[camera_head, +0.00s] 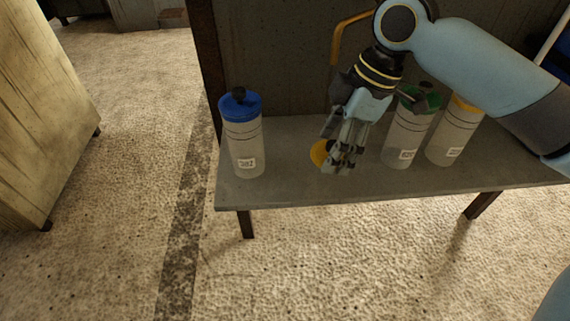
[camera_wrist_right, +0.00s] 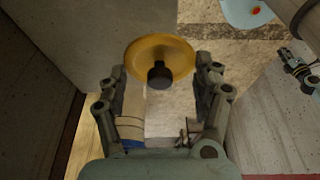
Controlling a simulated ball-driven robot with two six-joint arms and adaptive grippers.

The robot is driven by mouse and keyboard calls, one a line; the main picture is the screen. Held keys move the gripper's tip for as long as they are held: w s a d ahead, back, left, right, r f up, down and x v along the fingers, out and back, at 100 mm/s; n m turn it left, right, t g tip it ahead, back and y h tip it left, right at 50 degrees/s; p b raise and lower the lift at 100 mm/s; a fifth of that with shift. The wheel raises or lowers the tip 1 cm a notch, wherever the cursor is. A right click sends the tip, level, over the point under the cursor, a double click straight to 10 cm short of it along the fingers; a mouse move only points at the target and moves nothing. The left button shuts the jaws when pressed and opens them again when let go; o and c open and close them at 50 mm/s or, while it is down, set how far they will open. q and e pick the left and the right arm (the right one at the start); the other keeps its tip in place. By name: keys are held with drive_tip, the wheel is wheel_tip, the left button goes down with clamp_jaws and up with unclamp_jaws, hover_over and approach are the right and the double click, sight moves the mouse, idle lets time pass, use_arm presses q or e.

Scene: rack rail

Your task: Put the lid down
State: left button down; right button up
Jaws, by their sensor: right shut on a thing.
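The lid is a yellow-orange disc (camera_head: 319,152) with a black knob, at the fingertips of my right gripper (camera_head: 341,165). In the right wrist view the lid (camera_wrist_right: 150,47) lies across the ends of the two fingers (camera_wrist_right: 160,75), with its knob towards the camera. My right gripper is shut on it. The gripper points down over the grey shelf (camera_head: 300,185), between the blue-capped bottle and the green-capped bottle. The fingers hide part of the lid in the head view, and I cannot tell whether it touches the shelf.
A blue-capped bottle (camera_head: 245,142) stands at the shelf's left end. A green-capped bottle (camera_head: 405,140) and a yellow-topped bottle (camera_head: 452,140) stand right of the gripper. A dark panel (camera_head: 275,60) rises behind. The shelf's front edge is close to the gripper. A wooden cabinet (camera_head: 40,110) stands far left.

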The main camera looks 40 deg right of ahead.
sight(282, 175)
drive_tip(key=w+a+f, duration=0.1)
drive_tip(key=w, duration=0.1)
drive_tip(key=w+a+f+b, duration=0.1)
drive_tip(key=w+a+f, duration=0.1)
drive_tip(key=w, duration=0.1)
drive_tip(key=w+a+f, duration=0.1)
drive_tip(key=w+f, duration=0.1)
drive_tip(key=shift+w+a+f+b, duration=0.2)
drive_tip(key=shift+w+b, duration=0.1)
drive_tip(key=shift+b, duration=0.1)
wheel_tip(282, 175, down, 4)
drive_tip(key=shift+d+b, duration=0.1)
drive_tip(key=shift+b, duration=0.4)
use_arm(q)
drive_tip(key=f, duration=0.3)
drive_tip(key=shift+w, duration=0.2)
use_arm(e)
drive_tip(key=shift+r, duration=0.1)
drive_tip(key=o, duration=0.9)
drive_tip(key=shift+o, duration=0.2)
use_arm(q)
drive_tip(key=r+p, duration=0.2)
drive_tip(key=p, duration=0.1)
drive_tip(key=shift+w+r, duration=0.35)
drive_tip(key=shift+r, duration=0.05)
use_arm(e)
drive_tip(key=v, duration=1.2)
